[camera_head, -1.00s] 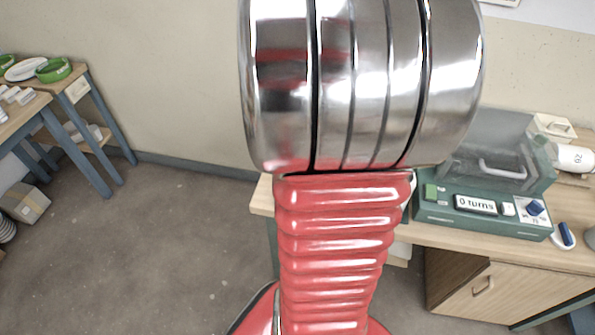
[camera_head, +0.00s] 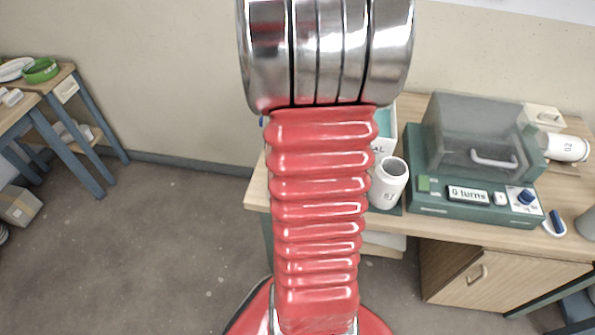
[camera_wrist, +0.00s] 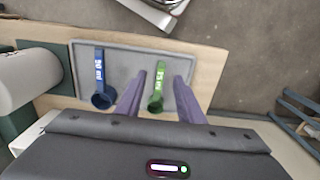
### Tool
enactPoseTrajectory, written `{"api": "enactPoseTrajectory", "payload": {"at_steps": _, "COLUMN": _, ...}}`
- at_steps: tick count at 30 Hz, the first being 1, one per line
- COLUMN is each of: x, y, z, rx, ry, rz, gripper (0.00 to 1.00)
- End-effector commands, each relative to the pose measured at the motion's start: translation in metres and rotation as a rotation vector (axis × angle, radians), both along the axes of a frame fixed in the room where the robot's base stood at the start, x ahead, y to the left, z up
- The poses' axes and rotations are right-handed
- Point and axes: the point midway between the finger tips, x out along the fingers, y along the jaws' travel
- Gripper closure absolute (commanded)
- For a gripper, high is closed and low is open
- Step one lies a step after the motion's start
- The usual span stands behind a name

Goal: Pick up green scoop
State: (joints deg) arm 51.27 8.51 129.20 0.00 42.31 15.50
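The green scoop (camera_wrist: 157,88), marked 25 ml, lies on a grey tray (camera_wrist: 128,58) in the wrist view. A blue scoop (camera_wrist: 99,75), marked 50 ml, lies on the same tray to its left. My gripper (camera_wrist: 160,76) is open, with one purple finger on either side of the green scoop in the picture. I cannot tell how high the fingers are above the scoop, and no contact shows. The scoops and my gripper do not show in the head view, where my own arm fills the middle.
A white jar (camera_head: 388,184) stands on the desk beside my arm, left of a green machine (camera_head: 470,170) with a clear lid and a "0 turns" display. Another white jar (camera_head: 563,146) lies behind it. The floor (camera_head: 150,240) at left is open up to the side tables.

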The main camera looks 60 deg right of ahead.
Motion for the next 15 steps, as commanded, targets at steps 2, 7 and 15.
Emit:
{"api": "enactPoseTrajectory", "payload": {"at_steps": 2, "x": 0.000, "y": 0.000, "z": 0.000, "rx": 0.000, "ry": 0.000, "rz": 0.000, "gripper": 0.66}}
{"api": "enactPoseTrajectory", "payload": {"at_steps": 7, "x": 0.000, "y": 0.000, "z": -0.002, "rx": 0.001, "ry": 0.000, "rz": 0.000, "gripper": 0.66}}
{"api": "enactPoseTrajectory", "payload": {"at_steps": 15, "x": 0.003, "y": -0.002, "z": -0.028, "rx": 0.002, "ry": 0.002, "rz": 0.002, "gripper": 0.66}}
